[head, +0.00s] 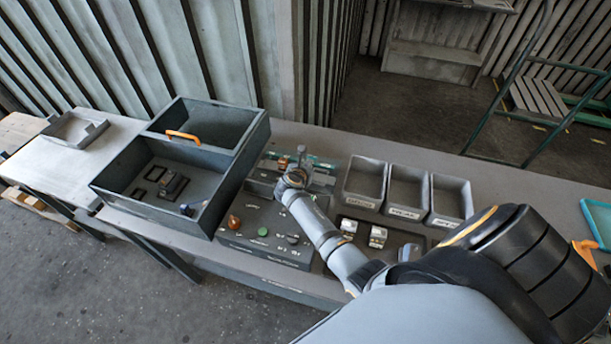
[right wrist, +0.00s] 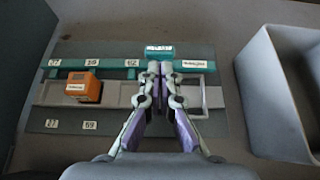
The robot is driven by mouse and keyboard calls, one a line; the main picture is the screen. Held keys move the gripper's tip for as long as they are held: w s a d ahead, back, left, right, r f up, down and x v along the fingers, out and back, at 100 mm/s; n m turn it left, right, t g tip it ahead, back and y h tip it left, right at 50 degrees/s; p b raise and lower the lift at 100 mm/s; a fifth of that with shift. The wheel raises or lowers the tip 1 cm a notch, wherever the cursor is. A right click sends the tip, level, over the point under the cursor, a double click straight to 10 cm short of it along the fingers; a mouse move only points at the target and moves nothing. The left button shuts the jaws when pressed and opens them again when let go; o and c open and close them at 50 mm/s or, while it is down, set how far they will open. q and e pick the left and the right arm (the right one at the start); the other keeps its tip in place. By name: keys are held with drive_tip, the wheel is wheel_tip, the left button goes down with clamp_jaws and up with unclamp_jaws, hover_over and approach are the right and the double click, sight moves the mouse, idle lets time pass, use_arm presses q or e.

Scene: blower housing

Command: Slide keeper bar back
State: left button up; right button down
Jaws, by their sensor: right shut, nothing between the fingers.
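The keeper bar appears to be the teal strip (right wrist: 112,63) along the back of a grey slotted fixture (right wrist: 52,93) in the right wrist view. A teal raised tab (right wrist: 159,50) with a white label stands behind its middle. In the head view a teal strip (head: 323,165) shows past my gripper. My right gripper (right wrist: 160,68) is shut and empty, pointing down at the strip, its fingertips just in front of the tab. Whether they touch it I cannot tell. It also shows in the head view (head: 301,152). My left gripper is not in view.
An orange block (right wrist: 83,87) sits in the fixture's left slot; the right slot (right wrist: 192,96) looks empty. Grey bins (head: 407,187) stand to the right. A large two-part grey box (head: 236,168) stands left. A control panel (head: 262,250) with knobs lies in front.

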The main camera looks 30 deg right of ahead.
sight(312, 158)
drive_tip(key=shift+w+d+f, duration=0.25)
drive_tip(key=shift+f, duration=0.15)
drive_tip(key=shift+w+d, duration=0.15)
drive_tip(key=shift+d, duration=0.15)
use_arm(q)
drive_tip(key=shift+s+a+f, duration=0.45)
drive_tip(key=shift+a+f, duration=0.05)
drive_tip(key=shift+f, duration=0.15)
use_arm(e)
drive_tip(key=shift+r, duration=0.1)
drive_tip(key=shift+w+d, duration=1)
drive_tip(key=shift+d, duration=0.25)
drive_tip(key=shift+r, duration=0.1)
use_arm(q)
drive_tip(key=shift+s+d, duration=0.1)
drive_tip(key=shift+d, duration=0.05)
